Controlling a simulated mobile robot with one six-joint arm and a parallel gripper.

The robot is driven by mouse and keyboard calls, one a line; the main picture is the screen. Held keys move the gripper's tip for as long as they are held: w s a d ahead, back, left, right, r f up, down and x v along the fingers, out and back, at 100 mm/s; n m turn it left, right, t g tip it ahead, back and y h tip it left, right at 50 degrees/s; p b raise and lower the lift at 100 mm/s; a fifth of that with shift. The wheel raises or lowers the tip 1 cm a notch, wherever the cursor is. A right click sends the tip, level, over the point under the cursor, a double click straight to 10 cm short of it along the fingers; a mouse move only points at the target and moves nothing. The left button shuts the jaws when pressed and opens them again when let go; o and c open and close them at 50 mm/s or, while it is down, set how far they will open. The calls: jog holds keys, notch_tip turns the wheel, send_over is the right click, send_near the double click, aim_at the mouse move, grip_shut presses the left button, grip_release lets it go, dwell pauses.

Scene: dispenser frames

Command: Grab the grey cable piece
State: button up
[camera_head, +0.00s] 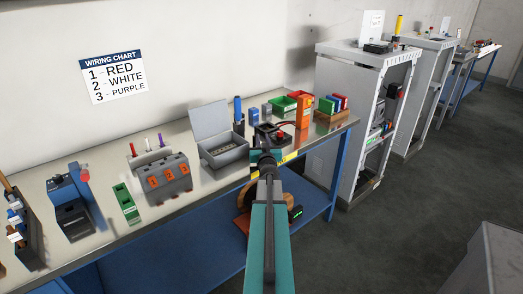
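I cannot clearly make out a grey cable piece in the head view. A grey box with a raised lid (222,151) stands on the workbench (205,183), with pale contents too small to tell. My arm reaches up from the bottom centre, and my gripper (265,140) is at the bench's front edge, right of the grey box. Its fingers are dark and small against a black item with a red part (281,137), so I cannot tell whether they are open or whether they touch it. My arm hides part of the bench edge.
A grey block with orange labels (166,181), a green holder (126,203) and a blue device (72,208) stand on the left. A white cabinet (345,115) adjoins the bench. Open floor lies right.

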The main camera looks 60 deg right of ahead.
dwell(0.3)
grip_shut()
jog(key=shift+r, duration=0.1)
jog(key=shift+r, duration=0.5)
notch_tip(320, 180, up, 3)
jog(key=shift+s+f+p, duration=0.1)
jog(key=shift+p, duration=0.7)
jog(key=s+a, duration=0.2)
jog(key=s, duration=0.1)
jog(key=s+a+p, duration=0.1)
jog(key=s+a, duration=0.1)
jog(key=s, duration=0.1)
jog(key=s+a+p, duration=0.1)
jog(key=s+a, duration=0.1)
jog(key=s, duration=0.1)
jog(key=shift+a+r, duration=0.1)
jog(key=shift+r, duration=0.3)
jog(key=shift+w+p, duration=0.1)
jog(key=shift+p, duration=0.75)
jog(key=shift+p, duration=0.4)
